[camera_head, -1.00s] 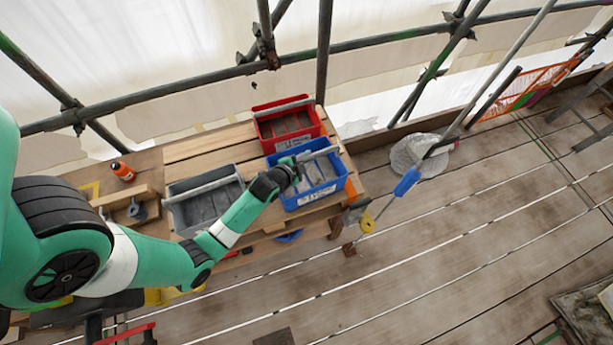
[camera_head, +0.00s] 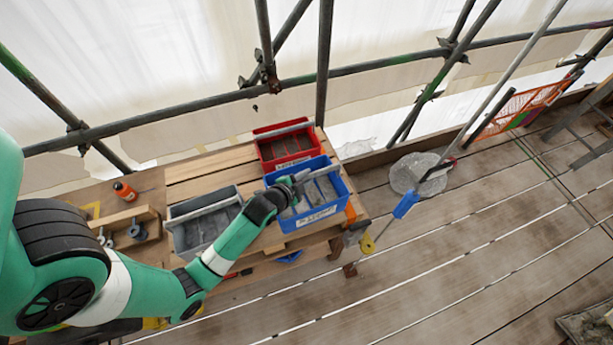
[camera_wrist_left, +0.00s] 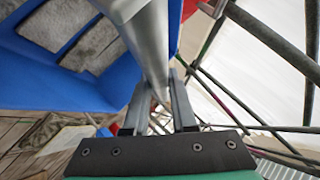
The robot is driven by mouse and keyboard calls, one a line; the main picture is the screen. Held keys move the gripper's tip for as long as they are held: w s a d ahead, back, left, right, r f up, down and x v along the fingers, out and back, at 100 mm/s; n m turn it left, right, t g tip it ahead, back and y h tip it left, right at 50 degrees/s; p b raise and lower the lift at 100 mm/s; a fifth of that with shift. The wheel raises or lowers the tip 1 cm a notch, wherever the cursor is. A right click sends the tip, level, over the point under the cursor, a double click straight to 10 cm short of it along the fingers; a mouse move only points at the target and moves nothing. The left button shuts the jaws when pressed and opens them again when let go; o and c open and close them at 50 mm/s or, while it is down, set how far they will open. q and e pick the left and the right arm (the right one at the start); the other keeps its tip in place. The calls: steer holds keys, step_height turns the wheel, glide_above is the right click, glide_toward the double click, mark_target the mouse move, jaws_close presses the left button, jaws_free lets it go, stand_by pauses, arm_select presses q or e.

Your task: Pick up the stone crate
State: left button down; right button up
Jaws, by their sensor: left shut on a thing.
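The blue crate (camera_head: 318,214) holds grey stone pieces (camera_head: 318,191) and has a pale label on its front and a grey bar handle across its top. My left gripper (camera_head: 294,186) is shut on that handle, near its left end. In the left wrist view, the fingers (camera_wrist_left: 160,108) sit on either side of the grey handle (camera_wrist_left: 150,45), with the blue crate wall (camera_wrist_left: 55,82) to the left. The crate looks roughly level, slightly raised at the right end of the wooden bench (camera_head: 205,168). My right gripper is out of view.
A red crate (camera_head: 290,161) stands close behind the blue one, and a grey crate (camera_head: 205,245) stands to its left. Scaffold poles (camera_head: 210,107) run behind. The plank floor at right is mostly clear.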

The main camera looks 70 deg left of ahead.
arm_select(q)
steer(key=s+d+r+p, duration=0.4)
steer(key=d+r, duration=0.4)
steer(key=d, duration=0.2)
steer(key=shift+s+d+p, duration=0.35)
steer(key=shift+s, duration=0.5)
